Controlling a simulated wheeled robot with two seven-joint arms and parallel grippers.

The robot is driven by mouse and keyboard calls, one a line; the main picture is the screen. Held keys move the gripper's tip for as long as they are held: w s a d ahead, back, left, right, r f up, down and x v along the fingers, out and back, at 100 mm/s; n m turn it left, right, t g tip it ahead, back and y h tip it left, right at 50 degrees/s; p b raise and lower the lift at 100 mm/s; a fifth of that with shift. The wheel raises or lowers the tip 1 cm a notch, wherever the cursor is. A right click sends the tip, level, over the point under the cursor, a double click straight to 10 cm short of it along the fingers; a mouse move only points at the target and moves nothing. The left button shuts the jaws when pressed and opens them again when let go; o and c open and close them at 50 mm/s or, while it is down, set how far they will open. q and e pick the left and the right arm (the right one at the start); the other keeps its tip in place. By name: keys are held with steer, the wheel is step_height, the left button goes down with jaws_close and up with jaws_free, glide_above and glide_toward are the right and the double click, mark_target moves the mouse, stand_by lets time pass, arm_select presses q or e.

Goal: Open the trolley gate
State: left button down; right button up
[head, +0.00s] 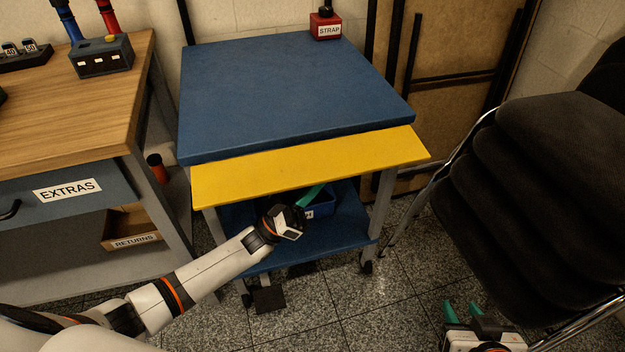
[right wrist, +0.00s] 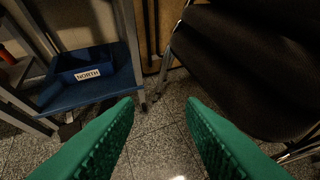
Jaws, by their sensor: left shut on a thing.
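The trolley (head: 290,90) has a blue top and a blue lower shelf (head: 340,235). Its yellow gate (head: 300,165) is a flat panel along the front, just below the top's front edge, sloping outward toward me. My left gripper (head: 318,190) is under the gate's lower edge, shut, with a green finger reaching up to the panel. The grip itself is hidden by the panel and the wrist. My right gripper (head: 464,312) is low at the right, open and empty. Its spread green fingers fill the right wrist view (right wrist: 162,105).
A blue bin (right wrist: 85,62) marked NORTH sits on the lower shelf. A red STRAP block (head: 326,28) stands at the top's back edge. Stacked dark chairs (head: 550,180) crowd the right. A wooden bench (head: 75,105) with an EXTRAS drawer (head: 100,188) stands left.

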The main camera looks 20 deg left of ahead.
arm_select(q)
steer(key=n, duration=0.1)
steer(key=n+t+y+p, duration=0.1)
steer(key=r+n+t+y+p, duration=0.1)
steer(key=shift+s+d+r+n, duration=0.1)
steer(key=shift+s+d+n, duration=0.05)
steer(key=shift+s+n, duration=0.15)
steer(key=shift+y, duration=0.4)
arm_select(e)
steer(key=s+d+f+g+h, duration=0.1)
steer(key=s+f+g, duration=0.1)
steer(key=s, duration=0.3)
steer(key=s+d+f+g, duration=0.2)
steer(key=s+g, duration=0.3)
steer(key=shift+s+d+f+h, duration=0.25)
steer(key=shift+s+d+h, duration=0.05)
steer(key=shift+h, duration=0.1)
arm_select(q)
steer(key=c, duration=1.8)
jaws_free()
steer(key=shift+o, duration=0.2)
